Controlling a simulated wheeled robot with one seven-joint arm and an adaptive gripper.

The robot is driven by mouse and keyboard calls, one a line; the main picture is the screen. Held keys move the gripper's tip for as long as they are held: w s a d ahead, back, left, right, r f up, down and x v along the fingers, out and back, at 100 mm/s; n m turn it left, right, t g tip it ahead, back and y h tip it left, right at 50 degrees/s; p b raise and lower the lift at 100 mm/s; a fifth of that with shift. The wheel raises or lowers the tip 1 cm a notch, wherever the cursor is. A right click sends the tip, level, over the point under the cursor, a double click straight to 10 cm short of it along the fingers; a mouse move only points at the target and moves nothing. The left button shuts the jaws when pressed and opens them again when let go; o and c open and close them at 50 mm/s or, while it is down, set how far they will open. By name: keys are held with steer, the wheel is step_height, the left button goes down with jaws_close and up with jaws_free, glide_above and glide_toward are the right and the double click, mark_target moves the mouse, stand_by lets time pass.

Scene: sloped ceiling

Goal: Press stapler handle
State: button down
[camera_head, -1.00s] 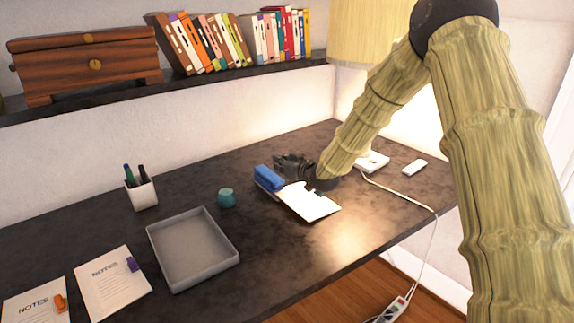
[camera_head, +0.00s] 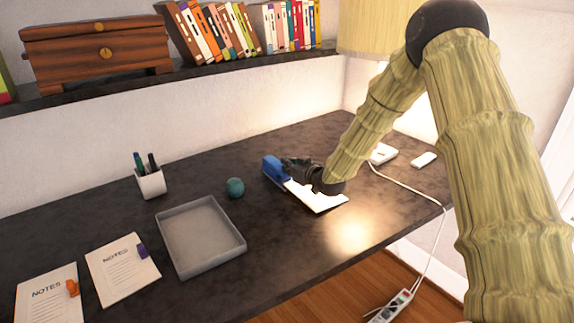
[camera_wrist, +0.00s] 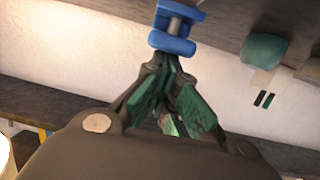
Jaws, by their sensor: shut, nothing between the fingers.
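The blue stapler (camera_head: 274,169) stands on the dark desk at the far end of a white paper pad (camera_head: 322,200). In the wrist view the stapler (camera_wrist: 172,44) is at the top centre, blue with a grey metal part. My gripper (camera_head: 286,163) is shut and empty, close beside the stapler. In the wrist view the green-padded fingers of my gripper (camera_wrist: 170,68) point at the stapler, their tips just below its blue end. I cannot tell whether they touch it. My gripper hides part of the pad.
A teal round object (camera_head: 235,187) and a grey tray (camera_head: 240,240) stand left of the stapler. A pen cup (camera_head: 150,184) and two notepads (camera_head: 122,268) are farther left. A white cable (camera_head: 410,195) runs over the right side.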

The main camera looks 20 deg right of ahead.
steer(key=shift+s+d+f+b, duration=0.15)
steer(key=shift+f+b, duration=0.1)
steer(key=shift+f, duration=0.35)
steer(key=shift+s+a+f+b, duration=0.1)
steer(key=shift+f+b, duration=0.1)
steer(key=shift+f, duration=0.35)
steer(key=shift+s, duration=0.1)
steer(key=shift+f, duration=0.1)
steer(key=r+p+v, duration=0.1)
steer(key=r+v, duration=0.1)
steer(key=v, duration=0.9)
steer(key=shift+r, duration=0.35)
